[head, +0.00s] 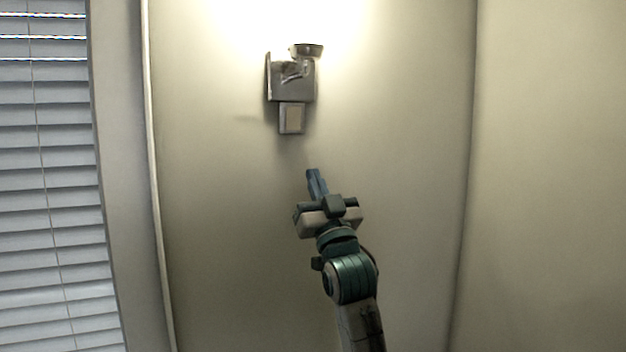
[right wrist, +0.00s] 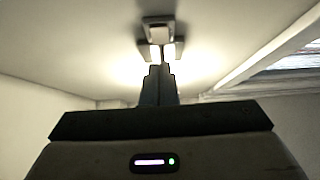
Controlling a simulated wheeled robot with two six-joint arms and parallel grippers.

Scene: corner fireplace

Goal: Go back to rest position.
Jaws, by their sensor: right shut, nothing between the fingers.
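My right gripper (head: 314,182) is raised in front of the wall, its fingers pointing up toward a wall lamp. The fingers are shut with nothing between them. In the right wrist view the closed fingers of the right gripper (right wrist: 158,85) point toward the lit lamp. In the head view the gripper tip shows a little below the lamp, with a gap between them in the picture. My left gripper is not in either view.
The wall lamp (head: 292,82) is metal, with a small box (head: 291,118) below, and lights the wall above it. It also shows in the right wrist view (right wrist: 158,30). A window with blinds (head: 50,190) is at the left. The wall at the right is bare.

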